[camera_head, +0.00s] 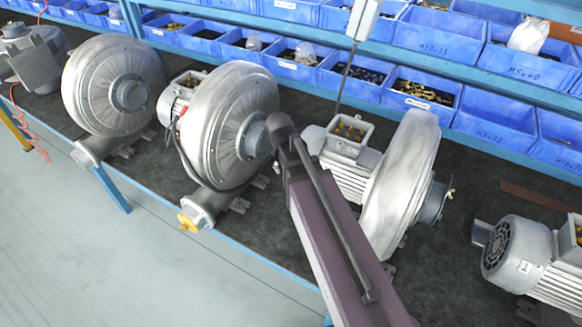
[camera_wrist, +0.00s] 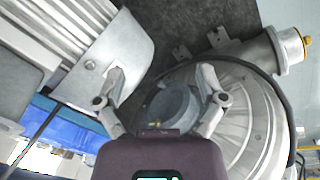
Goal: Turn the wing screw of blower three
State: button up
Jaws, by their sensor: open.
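In the wrist view my gripper (camera_wrist: 161,78) is open, its two fingers spread on either side of a grey round hub (camera_wrist: 180,104) on a silver blower (camera_wrist: 250,120). A small brass-yellow piece (camera_wrist: 158,121), perhaps the wing screw, shows on the hub between the fingers, partly hidden by my gripper body. Nothing is held. This blower has a yellow-capped outlet, like the blower left of my arm in the head view (camera_head: 232,110). My arm covers part of its hub there, and my fingers do not show. No number on the blower is readable.
More blowers (camera_head: 112,85) stand left; a motor (camera_head: 520,255) lies at the right. Blue parts bins (camera_head: 435,32) line the back. A dark cable (camera_head: 215,190) hangs near the yellow cap (camera_head: 188,221).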

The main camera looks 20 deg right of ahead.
jog(key=shift+s+r+m+g+y+p, duration=0.15)
jog(key=shift+s+r+m+y+p, duration=0.15)
jog(key=shift+s, duration=0.35)
jog(key=shift+s+r+m+g+y+p, duration=0.1)
jog(key=shift+s+r+g+y+p, duration=0.2)
jog(key=shift+s, duration=0.35)
jog(key=shift+s+r+m+g+y+p, duration=0.1)
jog(key=shift+s+m+y, duration=0.1)
jog(key=shift+s+y, duration=0.35)
jog(key=s+f+b, duration=0.2)
jog(key=f+b, duration=0.7)
jog(key=s+f+b, duration=0.3)
jog(key=f+b, duration=0.6)
jog(key=shift+s+m, duration=0.15)
jog(key=shift+m, duration=0.25)
jog(key=shift+a+g+h, duration=0.1)
jog(key=shift+g+h, duration=0.15)
